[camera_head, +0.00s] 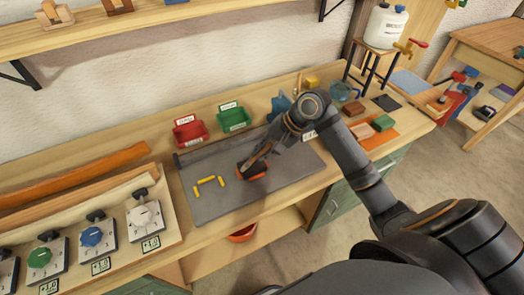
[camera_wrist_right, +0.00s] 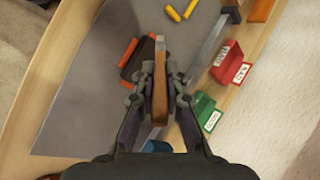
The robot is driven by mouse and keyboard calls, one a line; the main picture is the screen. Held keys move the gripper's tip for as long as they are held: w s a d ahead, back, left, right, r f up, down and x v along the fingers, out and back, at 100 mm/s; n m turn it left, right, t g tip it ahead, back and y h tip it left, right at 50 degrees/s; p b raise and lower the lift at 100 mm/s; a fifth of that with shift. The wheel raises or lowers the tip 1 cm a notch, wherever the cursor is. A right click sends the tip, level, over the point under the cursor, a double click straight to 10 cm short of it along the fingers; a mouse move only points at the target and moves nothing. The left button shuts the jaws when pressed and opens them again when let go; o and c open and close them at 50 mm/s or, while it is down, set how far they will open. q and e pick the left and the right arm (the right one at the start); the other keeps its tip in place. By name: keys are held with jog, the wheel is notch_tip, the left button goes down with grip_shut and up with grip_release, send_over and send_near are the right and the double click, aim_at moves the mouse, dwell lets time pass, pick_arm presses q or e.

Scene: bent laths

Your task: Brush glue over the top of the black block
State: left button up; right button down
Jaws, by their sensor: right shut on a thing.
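My right gripper (camera_head: 256,162) is over the grey mat (camera_head: 212,208) on the bench. It is shut on a wooden-handled tool, which looks like a brush (camera_wrist_right: 160,88); its pale end (camera_wrist_right: 160,44) points away from the gripper. The black block (camera_head: 246,172) lies on the mat under the right gripper, with orange showing along its edge. In the wrist view the block (camera_wrist_right: 137,64) is partly hidden behind the brush and fingers. I cannot tell whether the brush touches it, and no glue can be made out on it. My left gripper is not in view.
Several yellow sticks (camera_head: 209,181) lie on the mat, left of the block. A red bin (camera_head: 189,133) and a green bin (camera_head: 234,119) stand behind. Dials (camera_head: 92,237) and orange-brown laths (camera_head: 75,175) are at left.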

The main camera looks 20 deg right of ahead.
jog(key=shift+f, duration=0.65)
jog(key=shift+d+r+p, duration=0.2)
jog(key=shift+d+p, duration=0.1)
jog(key=shift+p, duration=0.1)
jog(key=d+p, duration=0.2)
jog(key=d, duration=0.1)
jog(key=shift+d+f+p, duration=0.15)
jog(key=shift+d+p, duration=0.05)
jog(key=shift+p, duration=0.15)
jog(key=shift+a+f+p, duration=0.15)
jog(key=shift+p, duration=2)
